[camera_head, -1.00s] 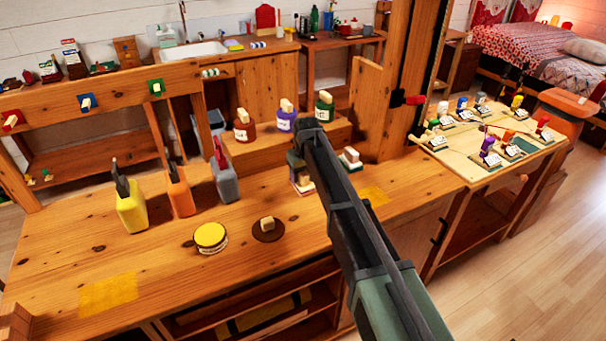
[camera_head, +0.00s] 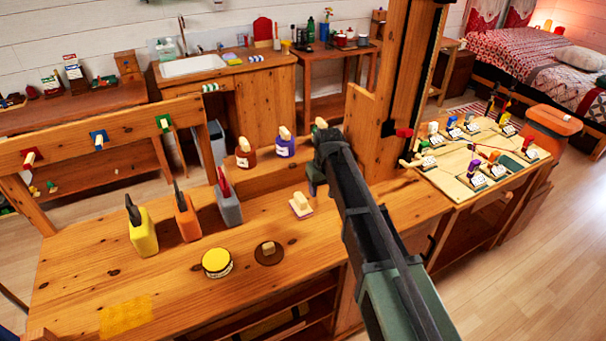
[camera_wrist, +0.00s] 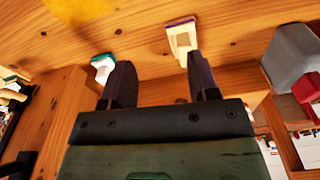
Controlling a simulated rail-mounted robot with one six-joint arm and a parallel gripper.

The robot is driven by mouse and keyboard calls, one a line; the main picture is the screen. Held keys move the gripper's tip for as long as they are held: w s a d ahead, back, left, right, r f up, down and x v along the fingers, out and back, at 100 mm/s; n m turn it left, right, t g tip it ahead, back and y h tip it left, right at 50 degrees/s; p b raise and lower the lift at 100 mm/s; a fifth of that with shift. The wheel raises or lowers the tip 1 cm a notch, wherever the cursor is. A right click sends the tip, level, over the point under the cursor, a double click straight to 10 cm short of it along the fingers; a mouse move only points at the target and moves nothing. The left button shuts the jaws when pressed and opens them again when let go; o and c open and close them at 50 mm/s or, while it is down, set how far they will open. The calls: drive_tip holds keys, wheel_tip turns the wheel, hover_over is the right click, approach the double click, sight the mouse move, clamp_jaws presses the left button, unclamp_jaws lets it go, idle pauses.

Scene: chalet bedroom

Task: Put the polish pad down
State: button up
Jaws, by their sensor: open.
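A pale pad with a wooden handle and a purple edge (camera_head: 301,205) sits on the bench, handle up. It also shows in the wrist view (camera_wrist: 182,38), just beyond the right fingertip. A similar pad with a green edge (camera_wrist: 103,65) is beyond the left fingertip; my arm hides it in the head view. My gripper (camera_head: 316,183) is up and to the right of the purple-edged pad in the head view. In the wrist view its fingers (camera_wrist: 160,70) are wide apart with nothing held. A dark round pad with a wooden knob (camera_head: 268,253) lies beside the yellow tin (camera_head: 217,262).
Yellow (camera_head: 143,233), orange (camera_head: 187,219) and grey (camera_head: 229,205) bottles stand left of the pad. Red (camera_head: 246,153) and purple (camera_head: 285,143) jars stand on the raised shelf behind. A wooden post (camera_head: 400,80) rises at the right. The front of the bench is mostly clear.

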drive_tip(key=s+d+m, duration=0.2)
drive_tip(key=s+d, duration=0.5)
drive_tip(key=s, duration=0.5)
drive_tip(key=s+d+m, duration=0.2)
drive_tip(key=s+d, duration=0.6)
drive_tip(key=s, duration=0.4)
drive_tip(key=shift+s+d+m+g, duration=0.2)
drive_tip(key=shift+s+m+g, duration=0.1)
drive_tip(key=shift+g, duration=0.1)
drive_tip(key=shift+o, duration=0.4)
